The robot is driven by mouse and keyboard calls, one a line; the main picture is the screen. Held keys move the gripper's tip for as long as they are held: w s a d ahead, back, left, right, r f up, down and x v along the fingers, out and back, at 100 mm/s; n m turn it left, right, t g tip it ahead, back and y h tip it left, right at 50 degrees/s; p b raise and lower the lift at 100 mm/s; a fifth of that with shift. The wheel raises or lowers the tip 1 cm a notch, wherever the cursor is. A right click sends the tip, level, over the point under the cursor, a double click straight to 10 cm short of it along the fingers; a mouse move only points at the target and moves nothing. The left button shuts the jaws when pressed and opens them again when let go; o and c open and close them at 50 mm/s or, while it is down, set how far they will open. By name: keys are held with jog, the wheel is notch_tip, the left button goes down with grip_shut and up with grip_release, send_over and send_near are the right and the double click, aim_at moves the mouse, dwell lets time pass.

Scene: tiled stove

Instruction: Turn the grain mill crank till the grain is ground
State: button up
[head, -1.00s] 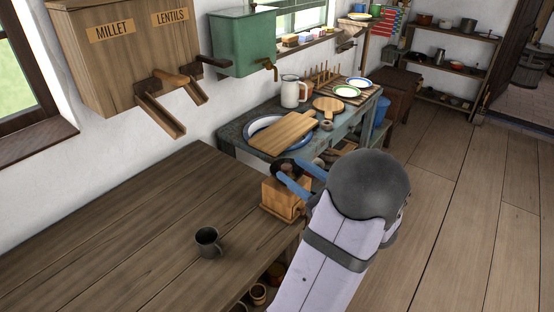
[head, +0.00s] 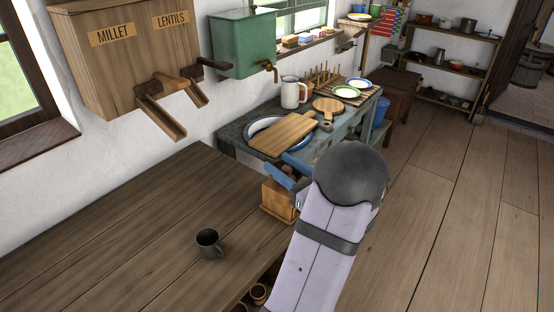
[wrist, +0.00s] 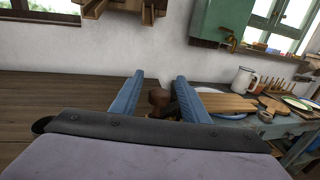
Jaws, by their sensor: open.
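The grain mill is a small wooden box (head: 277,199) at the right edge of the dark wooden table. My arm hides part of it in the head view. My gripper (head: 283,171) has blue fingers and is at the top of the mill. In the wrist view my gripper (wrist: 159,92) is open, with a brown rounded knob (wrist: 158,97) showing between its fingers. The knob looks like the crank's handle. I cannot tell whether the fingers touch it. The rest of the crank is mostly hidden.
A wooden dispenser (head: 122,60) labelled millet and lentils hangs on the wall above the table, its chutes sticking out. A green tank (head: 243,44) hangs beside it. A blue-grey counter (head: 235,132) behind holds boards, plates and a jug. The table's left part is clear.

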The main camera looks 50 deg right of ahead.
jog(key=shift+w+d, duration=0.2)
jog(key=shift+w, duration=0.9)
grip_shut()
jog(key=shift+h, duration=0.3)
jog(key=shift+w+d+f+m+g+h+b, duration=0.1)
jog(key=shift+w+m+g+h+b, duration=0.45)
jog(key=shift+m+h+b, duration=0.6)
jog(key=shift+w+d+r+m+g+h+b, duration=0.1)
jog(key=shift+w+m+g+h+b, duration=0.1)
jog(key=shift+m+g+h+b, duration=0.95)
jog(key=shift+w+d+f+m+g+h+b, duration=0.15)
jog(key=shift+w+m+h+b, duration=0.35)
jog(key=shift+h+b, duration=0.7)
jog(key=shift+s+m+g+h, duration=0.1)
jog(key=shift+m+g+h, duration=0.2)
jog(key=shift+h, duration=0.2)
